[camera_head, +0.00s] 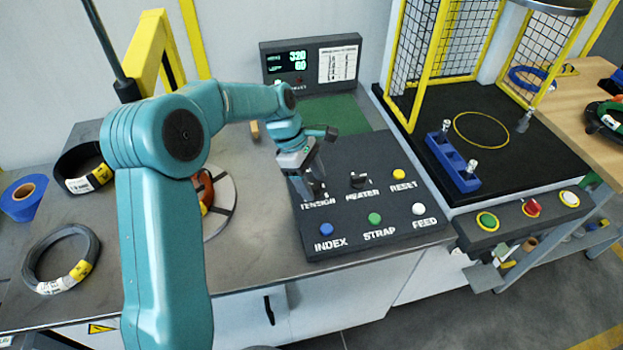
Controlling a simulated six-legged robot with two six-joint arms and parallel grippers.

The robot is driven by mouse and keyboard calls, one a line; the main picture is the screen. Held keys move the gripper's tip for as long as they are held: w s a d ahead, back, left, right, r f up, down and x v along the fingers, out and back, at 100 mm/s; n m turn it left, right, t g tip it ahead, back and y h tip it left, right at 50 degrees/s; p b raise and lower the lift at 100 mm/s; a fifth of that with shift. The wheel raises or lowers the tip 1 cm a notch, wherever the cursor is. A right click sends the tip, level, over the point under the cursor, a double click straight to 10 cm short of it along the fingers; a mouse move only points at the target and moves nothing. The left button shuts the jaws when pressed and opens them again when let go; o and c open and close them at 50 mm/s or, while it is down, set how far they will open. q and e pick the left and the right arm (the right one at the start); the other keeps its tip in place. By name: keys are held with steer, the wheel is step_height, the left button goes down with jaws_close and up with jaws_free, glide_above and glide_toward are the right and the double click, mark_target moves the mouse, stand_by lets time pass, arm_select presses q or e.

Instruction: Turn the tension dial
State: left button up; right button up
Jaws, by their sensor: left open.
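The dark control panel (385,215) lies on the metal bench, with labels TENSION, HEATER and RESET above INDEX, STRAP and FEED. My left gripper (311,192) is open and points down at the TENSION spot. Its fingers cover most of the tension dial, so I cannot tell whether they touch it or how the dial is turned. The black heater knob (359,180) sits just to the right of the gripper. A display (311,62) at the back reads 320 and 60. My right gripper is not in view.
Yellow (398,174), blue (327,229), green (374,218) and white (418,208) buttons surround the knobs. A coil on a round plate (222,200) lies left of the panel. A yellow-framed mesh cage (440,60) stands at the right. Black coils (40,262) lie at the left.

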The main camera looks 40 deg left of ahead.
arm_select(q)
steer(key=c, duration=1)
